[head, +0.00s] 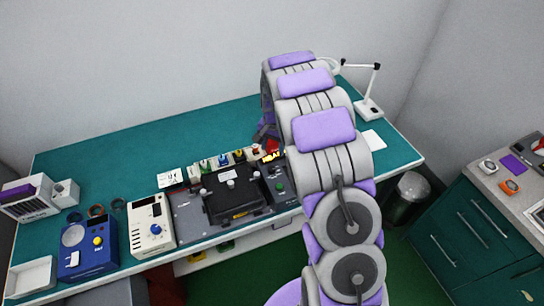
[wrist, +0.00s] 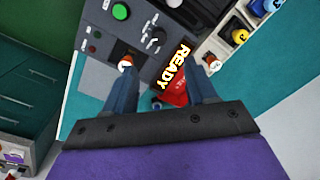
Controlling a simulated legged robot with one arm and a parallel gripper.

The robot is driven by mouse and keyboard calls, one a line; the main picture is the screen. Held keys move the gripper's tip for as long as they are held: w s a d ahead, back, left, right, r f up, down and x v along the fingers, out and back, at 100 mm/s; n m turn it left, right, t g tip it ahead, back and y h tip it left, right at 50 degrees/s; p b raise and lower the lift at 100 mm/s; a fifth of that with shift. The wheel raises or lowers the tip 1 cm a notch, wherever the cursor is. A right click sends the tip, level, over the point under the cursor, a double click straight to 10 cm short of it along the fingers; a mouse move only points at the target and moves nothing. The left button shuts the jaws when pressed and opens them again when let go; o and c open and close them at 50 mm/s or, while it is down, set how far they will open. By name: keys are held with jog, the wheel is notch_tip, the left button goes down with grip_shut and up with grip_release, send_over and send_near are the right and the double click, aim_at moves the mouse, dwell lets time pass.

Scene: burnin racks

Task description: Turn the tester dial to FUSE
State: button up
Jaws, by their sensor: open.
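On the grey panel in the wrist view is a black rotary dial (wrist: 155,38) with small marks around it. Their lettering is too small to read. Other dials show in the head view: a blue knob (head: 155,229) on a white box (head: 140,210) and a yellow knob (head: 98,241) on a blue box (head: 75,235). I cannot tell which is the tester dial. My gripper (wrist: 168,63) is open and empty, its fingers spread below the black dial in the wrist view, apart from it. In the head view my arm mostly hides it.
A lit READY sign (wrist: 174,66) and a red part (wrist: 180,92) show between my fingers. A green button (wrist: 120,12) is near the black dial. Several coloured pieces stand in bins (wrist: 240,30).

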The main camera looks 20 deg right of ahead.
notch_tip(320, 180, up, 6)
jog(key=shift+s+d+f, duration=0.1)
jog(key=shift+s, duration=0.1)
dwell(0.5)
